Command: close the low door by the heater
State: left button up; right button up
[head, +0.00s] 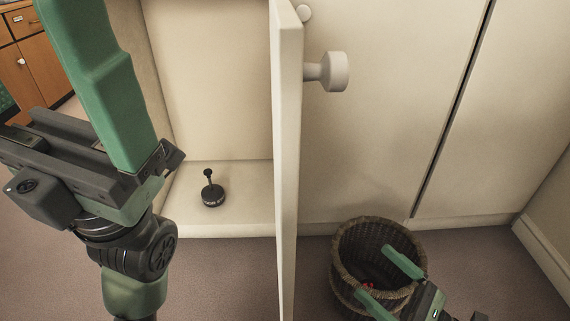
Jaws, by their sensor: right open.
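The low cream door (288,170) stands open, seen nearly edge-on and swung out toward me. Its round pale knob (332,72) is on the right-hand face. Left of it the cupboard interior (215,80) is exposed. My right gripper (373,270) is at the lower right, its two green fingers spread apart and empty, right of the door and in front of a wicker basket. My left gripper (105,85) is large at the left, left of the door; one green finger shows, running toward the top edge. Its other finger cannot be made out. No heater shows.
A small dark object with a stalk (212,193) stands on the cupboard floor. The wicker basket (347,240), with something red inside, stands on the carpet right of the door. More cream cupboard fronts (400,130) lie behind. A wooden drawer unit (38,60) is far left.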

aim_at(289, 69)
jog(key=k+j, duration=0.3)
jog(key=k, duration=0.15)
jog(key=k+j, duration=0.3)
jog(key=k, duration=0.15)
